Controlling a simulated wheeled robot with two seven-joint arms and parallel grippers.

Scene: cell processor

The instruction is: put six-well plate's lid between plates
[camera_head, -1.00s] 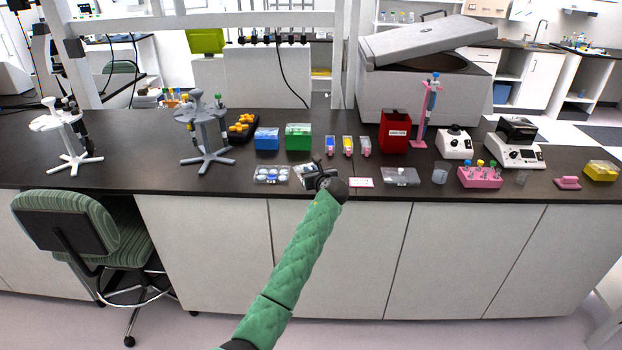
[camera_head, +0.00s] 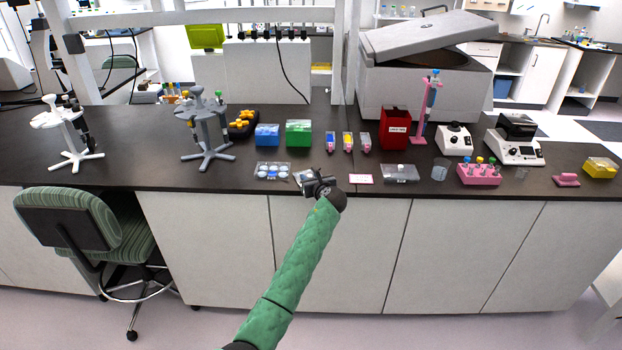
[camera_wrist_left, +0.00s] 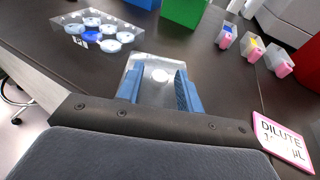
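The six-well plate (camera_head: 272,173) lies on the black bench with its pale round wells uncovered. It also shows at the upper left of the left wrist view (camera_wrist_left: 62,25). A clear lid (camera_head: 303,177) with a whitish round knob lies just right of it, partly hidden by my left gripper (camera_head: 318,179). In the left wrist view, my blue fingers (camera_wrist_left: 160,88) stand apart over the lid (camera_wrist_left: 150,66), with the knob between and a little beyond them. I see no grip on the lid. Another clear plate (camera_head: 400,174) lies farther right. My right gripper is out of view.
A pink-edged "DILUTE" card (camera_head: 361,179) lies right of my left gripper, also seen in the wrist view (camera_wrist_left: 282,140). Behind are blue (camera_head: 267,137) and green (camera_head: 298,134) boxes and small coloured containers (camera_head: 347,142). A beaker (camera_head: 440,169) and pink tube rack (camera_head: 479,175) stand right.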

